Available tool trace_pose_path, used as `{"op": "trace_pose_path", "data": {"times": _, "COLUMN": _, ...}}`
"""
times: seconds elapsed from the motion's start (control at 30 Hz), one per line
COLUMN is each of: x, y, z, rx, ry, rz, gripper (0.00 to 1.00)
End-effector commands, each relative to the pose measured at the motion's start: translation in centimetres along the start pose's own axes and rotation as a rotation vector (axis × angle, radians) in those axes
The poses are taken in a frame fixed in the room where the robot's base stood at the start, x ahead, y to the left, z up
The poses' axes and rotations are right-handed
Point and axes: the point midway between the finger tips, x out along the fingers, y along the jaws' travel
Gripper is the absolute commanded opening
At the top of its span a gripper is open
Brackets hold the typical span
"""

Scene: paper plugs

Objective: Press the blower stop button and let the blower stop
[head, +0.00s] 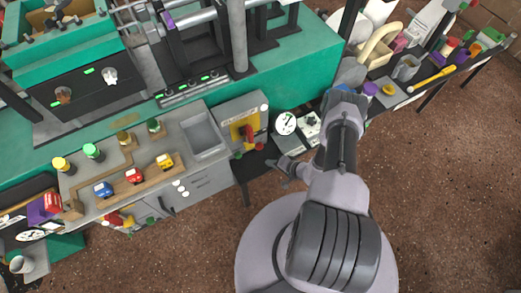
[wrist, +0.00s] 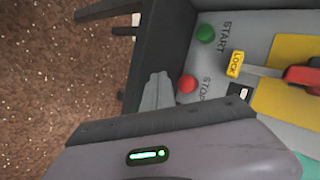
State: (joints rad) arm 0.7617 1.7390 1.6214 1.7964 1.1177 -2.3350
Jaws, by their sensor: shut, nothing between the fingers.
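The blower control box (head: 240,120) stands at the right end of the grey bench, with a yellow panel and a red handle. In the wrist view, its red STOP button (wrist: 187,84) sits below the green START button (wrist: 206,33). The red button also shows in the head view (head: 260,147). My gripper (head: 271,163) is shut and empty, just in front of the box. In the wrist view, my gripper's closed fingertips (wrist: 158,78) are just left of the STOP button. I cannot tell whether they touch it.
A yellow LOCK tag (wrist: 236,64) and a red handle (wrist: 300,76) are on the panel beside the buttons. A round gauge (head: 286,123) stands right of the box. Brown floor (head: 200,245) lies open in front of the bench.

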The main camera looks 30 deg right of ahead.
Motion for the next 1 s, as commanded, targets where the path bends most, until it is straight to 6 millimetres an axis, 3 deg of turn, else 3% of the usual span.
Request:
{"op": "trace_pose_path", "data": {"times": 0.33, "x": 2.9, "y": -2.0, "z": -2.0, "rx": 0.000, "ry": 0.000, "rz": 0.000, "gripper": 0.00}}
{"op": "trace_pose_path", "data": {"times": 1.0, "x": 3.1, "y": -2.3, "z": -2.3, "rx": 0.001, "ry": 0.000, "rz": 0.000, "gripper": 0.00}}
